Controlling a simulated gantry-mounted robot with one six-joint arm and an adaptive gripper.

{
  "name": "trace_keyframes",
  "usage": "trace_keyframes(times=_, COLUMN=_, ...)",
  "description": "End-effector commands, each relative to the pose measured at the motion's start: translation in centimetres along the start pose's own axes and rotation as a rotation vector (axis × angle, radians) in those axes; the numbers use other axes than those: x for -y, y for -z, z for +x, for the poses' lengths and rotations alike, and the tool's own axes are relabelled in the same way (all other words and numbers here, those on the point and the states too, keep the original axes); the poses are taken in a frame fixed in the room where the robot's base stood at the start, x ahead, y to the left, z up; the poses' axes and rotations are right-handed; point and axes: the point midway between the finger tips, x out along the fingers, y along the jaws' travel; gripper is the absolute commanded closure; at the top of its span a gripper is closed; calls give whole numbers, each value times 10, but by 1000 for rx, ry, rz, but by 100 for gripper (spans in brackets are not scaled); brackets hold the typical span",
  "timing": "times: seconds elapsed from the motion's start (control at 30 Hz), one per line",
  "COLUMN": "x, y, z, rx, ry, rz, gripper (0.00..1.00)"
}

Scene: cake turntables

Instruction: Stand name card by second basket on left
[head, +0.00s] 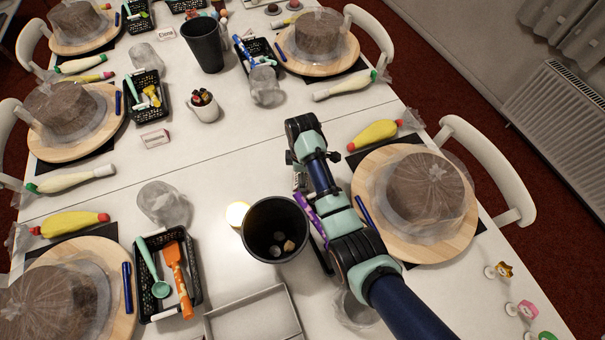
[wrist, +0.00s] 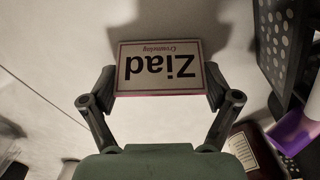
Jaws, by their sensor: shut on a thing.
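In the wrist view, a white name card (wrist: 160,52) with a reddish border reads "Ziad" and appears upside down. My gripper (wrist: 160,84) is shut on it, with one finger at each side edge. In the head view, my arm reaches over the right half of the table, and the gripper and card are mostly hidden behind it. Along the left side, a near black basket (head: 140,300) holds a green spoon and orange tools.
A black bin (head: 277,207) stands close left of my arm. A grey tray (head: 253,315) lies at the front. A dark perforated basket (wrist: 275,45) and a purple item (wrist: 292,132) are right of the card in the wrist view. The table's middle, left of my arm, is mostly clear.

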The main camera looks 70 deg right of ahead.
Motion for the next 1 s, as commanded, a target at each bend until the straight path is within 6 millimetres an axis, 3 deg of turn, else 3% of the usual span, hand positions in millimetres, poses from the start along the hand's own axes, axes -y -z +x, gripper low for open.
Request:
trace_keyframes(times=0.1, x=0, y=0, z=4, rx=1, ry=2, rz=0, gripper=26)
trace_keyframes(times=0.13, x=0, y=0, z=3, rx=1, ry=1, rz=0, gripper=9)
trace_keyframes(times=0.2, x=0, y=0, z=3, rx=0, ry=1, rz=0, gripper=0)
trace_keyframes(times=0.57, x=0, y=0, z=0, rx=0, ry=0, rz=0, gripper=0)
trace_keyframes(times=0.67, x=0, y=0, z=-16, rx=0, ry=-1, rz=0, gripper=0)
trace_keyframes(times=1.0, x=-1, y=0, z=-99, rx=-1, ry=-2, rz=0, gripper=0)
